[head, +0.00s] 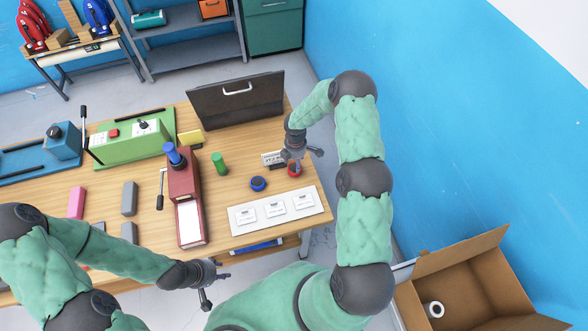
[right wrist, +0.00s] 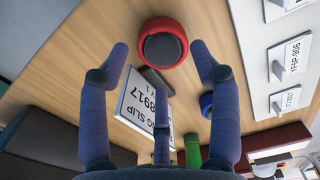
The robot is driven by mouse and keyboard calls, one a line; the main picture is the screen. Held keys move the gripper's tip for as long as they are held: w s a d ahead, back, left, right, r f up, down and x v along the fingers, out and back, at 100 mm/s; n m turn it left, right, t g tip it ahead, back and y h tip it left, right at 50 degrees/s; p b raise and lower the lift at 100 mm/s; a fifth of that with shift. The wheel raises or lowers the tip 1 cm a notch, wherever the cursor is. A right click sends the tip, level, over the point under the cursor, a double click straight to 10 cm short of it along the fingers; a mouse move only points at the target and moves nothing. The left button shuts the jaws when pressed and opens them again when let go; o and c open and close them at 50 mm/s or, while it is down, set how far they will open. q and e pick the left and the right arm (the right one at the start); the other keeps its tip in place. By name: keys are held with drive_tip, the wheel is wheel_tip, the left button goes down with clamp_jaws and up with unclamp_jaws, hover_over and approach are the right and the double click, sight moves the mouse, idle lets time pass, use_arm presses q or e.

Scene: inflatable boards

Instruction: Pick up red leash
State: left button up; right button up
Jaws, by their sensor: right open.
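The red leash is a round red coil (head: 294,171) with a dark centre, lying on the wooden table near its right end. In the right wrist view the coil (right wrist: 178,22) lies just beyond the fingertips, roughly centred between them. My right gripper (head: 304,160) is above the coil and partly covers it in the head view.
A packing slip sign (head: 272,158) stands close to the coil; it also shows in the wrist view (right wrist: 140,103). A blue coil (head: 258,184), a green cylinder (head: 219,163) and a white label board (head: 238,222) are nearby. A black case (head: 235,102) stands behind. An open cardboard box (head: 460,285) is right.

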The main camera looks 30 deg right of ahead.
sight(295, 167)
drive_tip(key=shift+s+a+f+p, duration=0.1)
drive_tip(key=shift+f+p, duration=0.25)
drive_tip(key=shift+f, duration=2.2)
drive_tip(key=c, duration=0.8)
